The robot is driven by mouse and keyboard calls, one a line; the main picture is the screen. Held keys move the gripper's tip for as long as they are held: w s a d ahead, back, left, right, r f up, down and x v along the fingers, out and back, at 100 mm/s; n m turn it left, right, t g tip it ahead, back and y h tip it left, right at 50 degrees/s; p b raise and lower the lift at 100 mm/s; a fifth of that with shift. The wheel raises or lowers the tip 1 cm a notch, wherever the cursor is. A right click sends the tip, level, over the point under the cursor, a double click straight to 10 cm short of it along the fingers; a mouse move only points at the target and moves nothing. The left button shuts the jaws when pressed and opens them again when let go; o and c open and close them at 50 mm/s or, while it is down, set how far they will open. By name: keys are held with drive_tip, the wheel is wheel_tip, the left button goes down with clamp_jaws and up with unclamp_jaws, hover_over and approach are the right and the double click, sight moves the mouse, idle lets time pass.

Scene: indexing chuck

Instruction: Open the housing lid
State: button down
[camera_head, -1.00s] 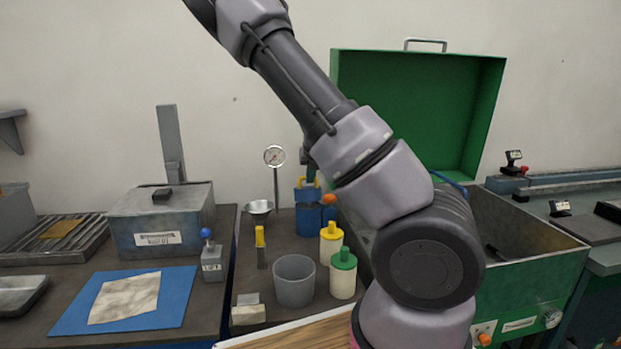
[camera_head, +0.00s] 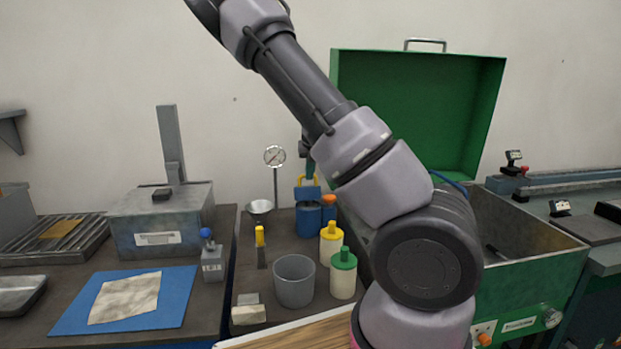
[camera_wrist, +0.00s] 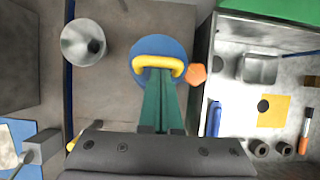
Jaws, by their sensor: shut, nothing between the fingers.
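A green lid (camera_head: 418,110) with a metal handle (camera_head: 425,45) stands raised at the back of an open green housing (camera_head: 535,275) in the head view. The housing's inside shows at the right of the wrist view. My gripper (camera_wrist: 163,88) has its teal fingers shut and empty, pointing down over a blue container (camera_wrist: 146,50) with a yellow handle (camera_wrist: 158,66). Its fingertips overlap the handle in the wrist view; I cannot tell whether they touch. In the head view my arm hides part of the lid and housing.
A grey box (camera_head: 160,225) with a dark knob stands at the left. A grey cup (camera_head: 294,281), a yellow-topped bottle (camera_head: 331,244), a green-topped bottle (camera_head: 343,274) and a metal funnel (camera_head: 259,209) crowd the bench beside my arm. A dial gauge (camera_head: 275,156) stands behind.

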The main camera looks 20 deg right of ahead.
drive_tip(key=shift+w+d+r+g, duration=0.15)
drive_tip(key=shift+w+r+g, duration=0.15)
drive_tip(key=shift+w+g, duration=0.25)
drive_tip(key=shift+w+d+r+g, duration=0.15)
drive_tip(key=shift+w+r+g, duration=0.2)
drive_tip(key=shift+w, duration=0.25)
drive_tip(key=w+d+f+g+y, duration=0.1)
drive_tip(key=w+g, duration=0.5)
drive_tip(key=w, duration=0.6)
drive_tip(key=shift+d+y, duration=0.3)
drive_tip(key=shift+d, duration=0.35)
drive_tip(key=shift+f, duration=0.1)
drive_tip(key=v, duration=1)
drive_tip(key=shift+r, duration=0.4)
